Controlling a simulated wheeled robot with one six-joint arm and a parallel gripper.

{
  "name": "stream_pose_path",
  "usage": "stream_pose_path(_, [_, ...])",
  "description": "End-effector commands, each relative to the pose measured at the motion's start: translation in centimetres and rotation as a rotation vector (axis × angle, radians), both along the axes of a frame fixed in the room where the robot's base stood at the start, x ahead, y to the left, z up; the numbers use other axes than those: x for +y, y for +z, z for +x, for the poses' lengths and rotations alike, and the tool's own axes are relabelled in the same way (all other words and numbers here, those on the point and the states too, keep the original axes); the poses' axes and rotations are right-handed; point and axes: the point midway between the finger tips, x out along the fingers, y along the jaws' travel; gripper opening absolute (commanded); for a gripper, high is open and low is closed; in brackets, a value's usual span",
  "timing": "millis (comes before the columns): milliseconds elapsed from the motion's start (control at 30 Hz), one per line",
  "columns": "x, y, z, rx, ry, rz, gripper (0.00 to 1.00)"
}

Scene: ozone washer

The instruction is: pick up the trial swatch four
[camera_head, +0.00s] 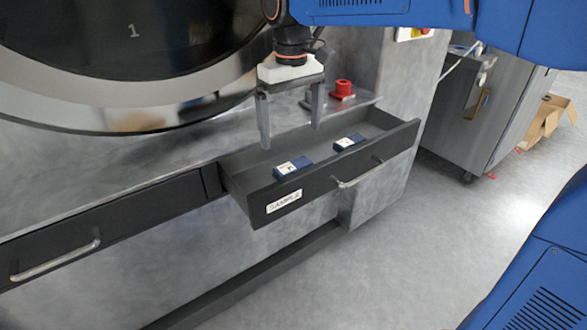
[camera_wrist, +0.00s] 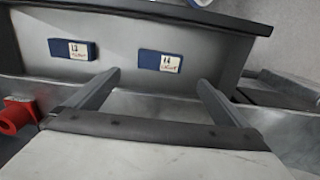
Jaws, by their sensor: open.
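Two small blue blocks with white labels lie apart on the floor of the open drawer marked SAMPLE (camera_head: 330,178). In the head view one block (camera_head: 293,167) is nearer on the left and the other (camera_head: 348,142) is farther right. In the wrist view they show as the right block (camera_wrist: 160,61) and the left block (camera_wrist: 72,50). The label marks are too small to tell surely which is trial swatch four. My gripper (camera_head: 291,135) is open and empty, pointing down above the drawer. In the wrist view the right block appears between its fingertips (camera_wrist: 159,78), beyond them.
A red knob-like part (camera_head: 343,88) stands on the ledge behind the drawer. A large round washer door (camera_head: 130,60) is at the upper left. A closed drawer (camera_head: 100,230) is at the lower left. A grey cabinet (camera_head: 485,110) and cardboard box (camera_head: 545,122) stand right. Floor in front is clear.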

Motion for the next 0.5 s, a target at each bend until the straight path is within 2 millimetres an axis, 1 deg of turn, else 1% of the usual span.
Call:
stream_pose_path(33, [0.0,-0.9,-0.1,0.003,0.000,-0.002,1.00])
stream_pose_path(100, [-0.1,-2.1,-0.1,0.003,0.000,-0.002,1.00])
stream_pose_path(200, [0.0,-3.3,0.0,0.002,0.000,-0.001,1.00])
stream_pose_path(433, [0.0,-4.7,0.0,0.001,0.000,-0.001,1.00])
stream_pose_path(500, [0.0,-5.3,0.0,0.002,0.000,-0.002,1.00])
